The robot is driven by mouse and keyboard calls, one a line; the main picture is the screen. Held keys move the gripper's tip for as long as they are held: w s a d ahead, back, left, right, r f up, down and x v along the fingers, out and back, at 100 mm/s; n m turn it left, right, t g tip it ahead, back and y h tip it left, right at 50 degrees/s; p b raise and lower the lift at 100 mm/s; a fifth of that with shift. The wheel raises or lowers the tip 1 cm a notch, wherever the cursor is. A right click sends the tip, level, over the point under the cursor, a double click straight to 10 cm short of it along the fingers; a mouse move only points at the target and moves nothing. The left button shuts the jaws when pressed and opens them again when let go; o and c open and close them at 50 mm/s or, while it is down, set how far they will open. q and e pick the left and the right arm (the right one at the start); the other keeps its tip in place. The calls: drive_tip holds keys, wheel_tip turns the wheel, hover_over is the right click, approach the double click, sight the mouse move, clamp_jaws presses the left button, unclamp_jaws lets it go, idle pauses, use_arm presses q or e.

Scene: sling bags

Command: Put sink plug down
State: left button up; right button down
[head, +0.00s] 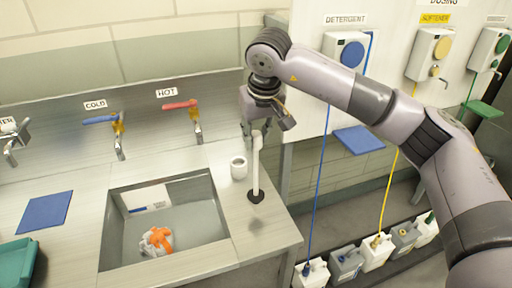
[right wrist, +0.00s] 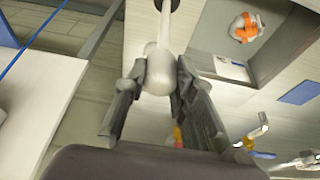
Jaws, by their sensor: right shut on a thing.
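The sink plug is a white upright rod (head: 256,172) with a rounded top and a black disc at its foot. It is over the counter strip to the right of the sink basin (head: 215,238); whether the disc rests on the counter I cannot tell. My right gripper (head: 256,128) points down and is shut on the plug's top. In the right wrist view the white knob (right wrist: 158,72) sits between both fingers (right wrist: 158,85), with the rod running away from it. My left gripper is not in view.
A white cup (head: 238,168) stands close left of the rod. A white and orange bundle (head: 156,241) lies in the basin. Cold (head: 118,135) and hot (head: 196,120) taps stand behind. The counter's right edge (head: 283,205) is near, with several jugs on the floor beyond.

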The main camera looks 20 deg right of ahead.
sight(256, 150)
wheel_tip(256, 150, down, 4)
drive_tip(key=shift+f+p, duration=0.2)
drive_tip(key=shift+p, duration=0.35)
drive_tip(key=shift+f, duration=0.1)
drive_tip(key=shift+f, duration=0.2)
drive_tip(key=c, duration=1.3)
unclamp_jaws()
drive_tip(key=shift+c, duration=0.2)
drive_tip(key=shift+r, duration=0.15)
